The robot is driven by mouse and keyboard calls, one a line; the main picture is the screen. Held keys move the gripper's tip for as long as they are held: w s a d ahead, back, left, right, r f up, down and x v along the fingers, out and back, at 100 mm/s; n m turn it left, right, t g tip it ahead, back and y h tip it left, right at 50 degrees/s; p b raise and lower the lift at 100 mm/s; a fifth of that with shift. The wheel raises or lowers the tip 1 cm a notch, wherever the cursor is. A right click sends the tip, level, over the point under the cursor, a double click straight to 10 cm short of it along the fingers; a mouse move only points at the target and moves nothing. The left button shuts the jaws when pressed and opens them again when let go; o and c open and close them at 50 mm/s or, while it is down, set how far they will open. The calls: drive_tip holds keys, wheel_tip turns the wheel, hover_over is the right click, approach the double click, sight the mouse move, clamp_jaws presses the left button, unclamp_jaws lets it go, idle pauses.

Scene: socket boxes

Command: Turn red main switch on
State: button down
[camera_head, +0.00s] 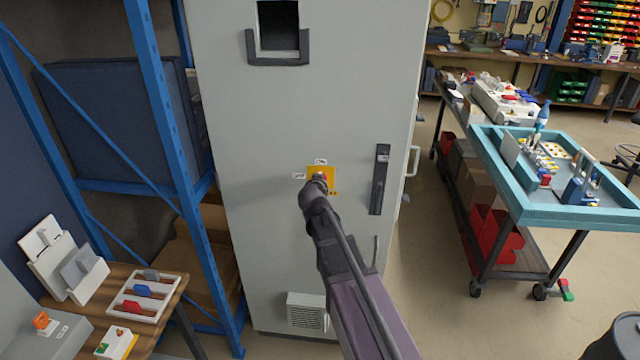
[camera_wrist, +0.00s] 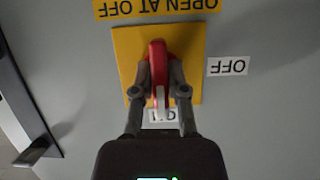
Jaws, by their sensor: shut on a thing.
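The red main switch (camera_wrist: 158,60) sits on a square yellow plate (camera_wrist: 192,60) on the grey cabinet door. In the wrist view, which is upside down, its handle stands vertical, and its pale end points at the partly hidden ON label (camera_wrist: 163,116). The OFF label (camera_wrist: 227,66) is at the plate's side. My gripper (camera_wrist: 159,76) is shut on the switch handle, one finger on each side. In the head view, my gripper (camera_head: 317,187) covers most of the switch, and the yellow plate (camera_head: 329,188) shows around it.
The cabinet (camera_head: 260,120) has a black door handle (camera_head: 380,180) right of the switch and a vent (camera_head: 306,312) low down. A blue rack (camera_head: 160,100) and a wooden table (camera_head: 150,320) stand left. A teal-edged workbench (camera_head: 560,215) is right, with open floor between.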

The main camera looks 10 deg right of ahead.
drive_tip(key=c, duration=0.7)
unclamp_jaws()
drive_tip(key=shift+o, duration=0.2)
drive_tip(key=shift+n, duration=0.3)
